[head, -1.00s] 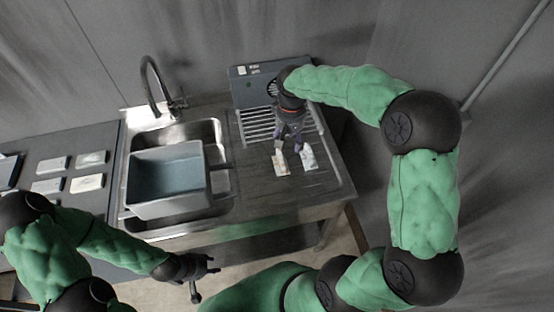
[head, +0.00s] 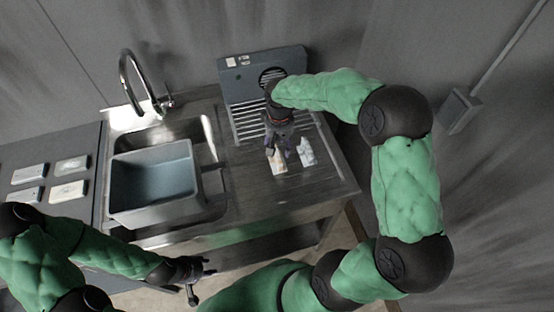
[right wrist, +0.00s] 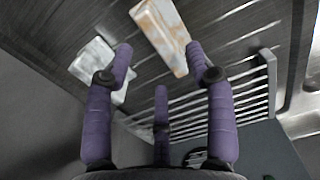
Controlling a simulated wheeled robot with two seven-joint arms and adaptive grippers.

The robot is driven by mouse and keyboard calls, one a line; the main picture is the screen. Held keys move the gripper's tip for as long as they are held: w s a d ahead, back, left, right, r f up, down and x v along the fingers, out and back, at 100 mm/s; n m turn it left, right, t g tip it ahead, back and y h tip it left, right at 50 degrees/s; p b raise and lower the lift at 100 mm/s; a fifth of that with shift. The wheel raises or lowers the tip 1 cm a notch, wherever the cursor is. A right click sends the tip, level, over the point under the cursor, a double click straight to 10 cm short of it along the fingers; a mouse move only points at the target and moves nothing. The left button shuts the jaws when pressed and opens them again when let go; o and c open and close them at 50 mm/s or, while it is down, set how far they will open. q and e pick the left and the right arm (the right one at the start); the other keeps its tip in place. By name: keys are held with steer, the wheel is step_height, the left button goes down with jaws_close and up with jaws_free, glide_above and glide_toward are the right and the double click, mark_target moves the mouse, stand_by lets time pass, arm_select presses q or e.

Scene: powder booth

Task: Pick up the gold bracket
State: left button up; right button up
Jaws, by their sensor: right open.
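A flat piece with pale and orange-gold patches, which looks like the gold bracket (head: 278,163), lies on the steel drainboard; it also shows in the right wrist view (right wrist: 162,32). A whitish-grey piece (head: 306,152) lies beside it, also seen in the right wrist view (right wrist: 92,62).
A grey bin (head: 155,213) sits in the sink, with a tall faucet (head: 128,75) behind. A grey vented unit with slats (head: 235,65) stands behind the drainboard. Several pale pieces lie on the left table (head: 85,190). The drainboard's front is clear.

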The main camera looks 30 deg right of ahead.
mark_target(279, 154)
step_height(279, 154, down, 5)
steer(key=shift+f+b, duration=0.1)
steer(key=shift+b, duration=0.45)
jaws_close()
